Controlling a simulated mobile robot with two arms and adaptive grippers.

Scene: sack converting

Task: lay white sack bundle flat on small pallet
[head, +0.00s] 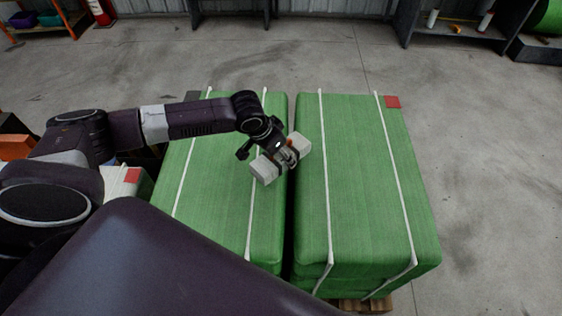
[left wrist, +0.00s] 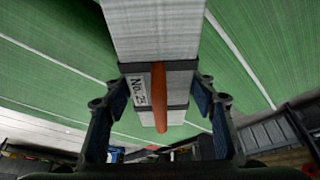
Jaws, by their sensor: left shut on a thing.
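The white sack bundle (head: 264,169) is held in the air by my left gripper (head: 284,152), over the gap between two green-wrapped stacks. One end sticks out on each side of the gripper. In the left wrist view the bundle (left wrist: 157,35) has dark bands, a "No. 25" label and an orange-red strip (left wrist: 158,95) along its middle. The fingers of my left gripper (left wrist: 160,92) stand on both sides of it. A wooden pallet (head: 366,306) shows partly under the right green stack; I cannot tell whether it is the small pallet. My right gripper is out of view.
The left green stack (head: 190,215) and right green stack (head: 360,180) stand side by side with white straps. A white stack (head: 118,190) with a red patch is partly hidden behind my arm. Grey shelving (head: 455,30) stands at the back. Concrete floor (head: 490,170) is clear at right.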

